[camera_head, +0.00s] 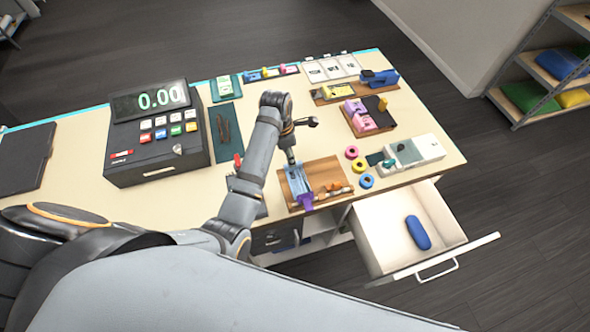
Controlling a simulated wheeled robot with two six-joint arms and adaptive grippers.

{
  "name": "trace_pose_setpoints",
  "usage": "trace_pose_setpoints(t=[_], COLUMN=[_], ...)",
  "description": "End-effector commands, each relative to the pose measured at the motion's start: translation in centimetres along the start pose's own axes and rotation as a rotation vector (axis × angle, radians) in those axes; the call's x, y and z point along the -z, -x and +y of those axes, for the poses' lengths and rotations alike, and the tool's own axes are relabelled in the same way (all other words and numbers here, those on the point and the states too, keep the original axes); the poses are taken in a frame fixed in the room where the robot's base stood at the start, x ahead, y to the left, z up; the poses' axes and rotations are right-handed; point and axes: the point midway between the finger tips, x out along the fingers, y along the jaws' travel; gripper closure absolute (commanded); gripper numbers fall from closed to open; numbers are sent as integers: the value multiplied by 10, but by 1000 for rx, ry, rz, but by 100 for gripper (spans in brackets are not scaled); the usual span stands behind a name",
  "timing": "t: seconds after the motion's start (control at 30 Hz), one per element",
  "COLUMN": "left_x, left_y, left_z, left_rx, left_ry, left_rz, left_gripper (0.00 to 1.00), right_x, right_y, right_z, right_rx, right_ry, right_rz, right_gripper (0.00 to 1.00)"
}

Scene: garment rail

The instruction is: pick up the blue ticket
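A wooden tray (321,168) lies near the front edge of the table. A light-blue flat piece (298,180), which looks like the blue ticket, is in its left part, with a purple piece (306,201) at its lower end. My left gripper (292,162) points down at the top end of the light-blue piece. I cannot tell whether it touches the piece, and its fingers are too small to tell open from shut. My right gripper is not in view.
A cash register (155,135) stands at the left. Tape rings (352,152) and a grey-white device (415,152) lie right of the tray. An open drawer (385,240) holding a blue oval object (418,232) juts out below. Pink blocks (361,115) lie behind.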

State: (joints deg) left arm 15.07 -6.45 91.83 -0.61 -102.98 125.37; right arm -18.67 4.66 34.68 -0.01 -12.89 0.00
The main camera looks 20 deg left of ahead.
Motion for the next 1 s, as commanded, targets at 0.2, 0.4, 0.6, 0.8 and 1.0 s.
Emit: trace_pose_setpoints(t=[0.2,0.4,0.6,0.8,1.0], left_x=[-1,-2,-2,-2,-2], left_y=[-9,-43,-55,-55,-54], left_z=[-2,-5,-4,-4,-4], left_rx=[4,2,-1,-1,-1], left_ry=[0,0,0,0,0], left_rz=[2,2,-1,0,0], left_gripper=[57,57,57,68,95], right_x=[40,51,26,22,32], right_y=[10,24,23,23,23], right_z=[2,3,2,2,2], right_rx=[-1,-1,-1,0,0], right_ry=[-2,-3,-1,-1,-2], right_rz=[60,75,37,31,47], right_gripper=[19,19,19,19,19])
